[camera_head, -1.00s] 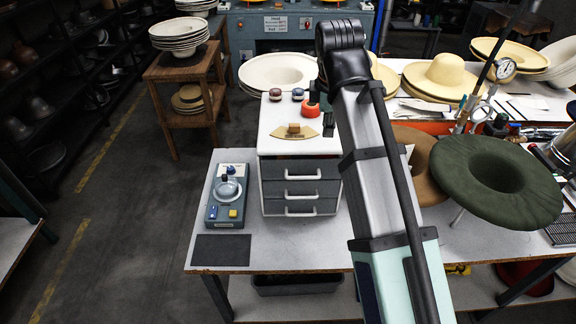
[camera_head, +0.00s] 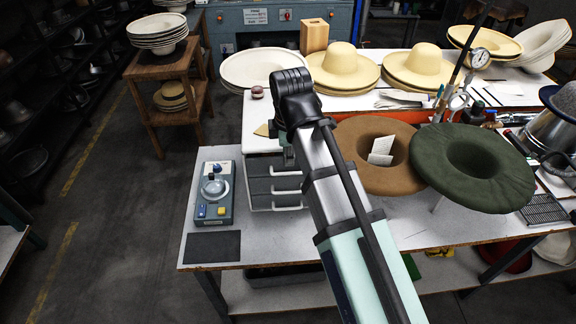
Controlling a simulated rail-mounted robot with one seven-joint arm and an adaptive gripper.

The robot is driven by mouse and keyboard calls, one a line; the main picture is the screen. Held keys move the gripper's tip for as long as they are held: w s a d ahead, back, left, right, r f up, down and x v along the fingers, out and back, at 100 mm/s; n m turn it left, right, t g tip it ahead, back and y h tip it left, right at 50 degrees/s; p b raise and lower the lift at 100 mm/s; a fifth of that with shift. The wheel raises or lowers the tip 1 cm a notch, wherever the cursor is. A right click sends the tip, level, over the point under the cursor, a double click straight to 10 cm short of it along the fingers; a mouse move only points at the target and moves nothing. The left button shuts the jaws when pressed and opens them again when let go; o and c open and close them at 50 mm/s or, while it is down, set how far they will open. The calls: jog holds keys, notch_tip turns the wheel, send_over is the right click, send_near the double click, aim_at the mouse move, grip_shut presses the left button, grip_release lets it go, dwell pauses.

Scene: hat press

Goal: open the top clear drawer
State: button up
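A small white-topped cabinet stands on the bench with a stack of drawers that look dark grey, each with a pale bar handle. The top drawer (camera_head: 262,167) appears shut; its right part is hidden behind my arm. The drawers below it, the middle one (camera_head: 262,187) and the bottom one (camera_head: 264,204), also look shut. My gripper (camera_head: 289,156) is mostly hidden by my own arm; a dark part of it shows in front of the top drawer's right side, near the handle. I cannot tell whether it touches the handle or how its fingers stand.
A grey-blue control box (camera_head: 214,192) with a round gauge and a dark mat (camera_head: 213,247) lie left of the cabinet. Brown (camera_head: 350,140) and green hats (camera_head: 470,195) stand right of my arm. Straw hats (camera_head: 342,65) lie behind. The bench front (camera_head: 260,240) is clear.

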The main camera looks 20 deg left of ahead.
aim_at(288, 173)
jog(key=shift+w+a+f+p, duration=0.1)
jog(key=shift+w+f+p, duration=0.1)
jog(key=shift+f, duration=0.95)
jog(key=shift+w+a+f+p, duration=0.1)
jog(key=shift+w+f+p, duration=0.15)
jog(key=shift+f, duration=0.85)
jog(key=shift+w+f+p, duration=0.15)
jog(key=shift+f+p, duration=0.05)
jog(key=shift+f, duration=0.95)
grip_shut()
